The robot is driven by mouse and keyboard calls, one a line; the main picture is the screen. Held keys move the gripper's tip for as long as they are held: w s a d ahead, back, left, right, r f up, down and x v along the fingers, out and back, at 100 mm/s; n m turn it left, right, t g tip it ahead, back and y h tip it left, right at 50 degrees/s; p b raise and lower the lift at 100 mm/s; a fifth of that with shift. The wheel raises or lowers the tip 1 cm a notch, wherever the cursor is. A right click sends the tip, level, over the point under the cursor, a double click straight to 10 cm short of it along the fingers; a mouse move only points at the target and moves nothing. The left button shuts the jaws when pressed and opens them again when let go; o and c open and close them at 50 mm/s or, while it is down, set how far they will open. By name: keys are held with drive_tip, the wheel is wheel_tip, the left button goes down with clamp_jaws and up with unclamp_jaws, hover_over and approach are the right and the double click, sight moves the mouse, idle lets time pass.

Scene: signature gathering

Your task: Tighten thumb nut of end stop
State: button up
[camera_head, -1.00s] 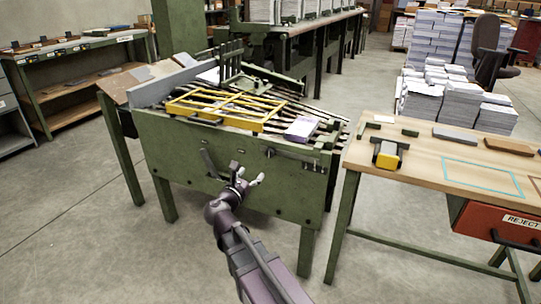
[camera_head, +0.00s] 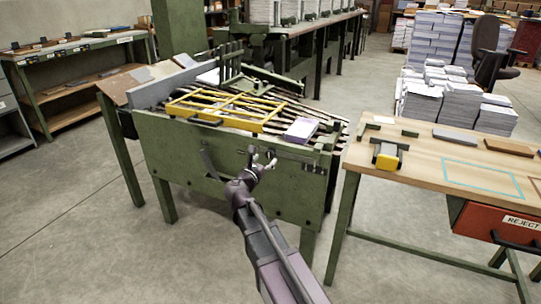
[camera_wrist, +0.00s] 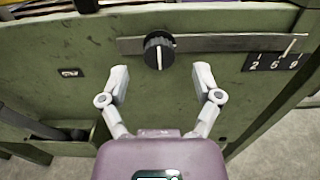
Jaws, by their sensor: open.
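In the wrist view a round black knob (camera_wrist: 159,50) with a white pointer line sits at the left part of a flat metal bar on the green side panel of the machine; it looks like the end stop's thumb nut. The pointer line stands about upright. My gripper (camera_wrist: 161,78) is open and empty, its two fingers spread left and right just below the knob, apart from it. In the head view my gripper (camera_head: 261,160) is in front of the green panel (camera_head: 190,157) and hides the knob.
A scale plate (camera_wrist: 272,62) with digits is right of the knob. A lever handle (camera_head: 209,163) hangs on the panel's left. A yellow frame (camera_head: 225,109) and a purple-white stack (camera_head: 301,130) lie on the machine. A wooden table (camera_head: 425,160) stands to the right.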

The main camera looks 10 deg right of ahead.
sight(269, 155)
drive_tip(key=shift+x, duration=1.95)
drive_tip(key=shift+c, duration=0.2)
drive_tip(key=c, duration=1)
drive_tip(key=shift+d, duration=0.1)
clamp_jaws()
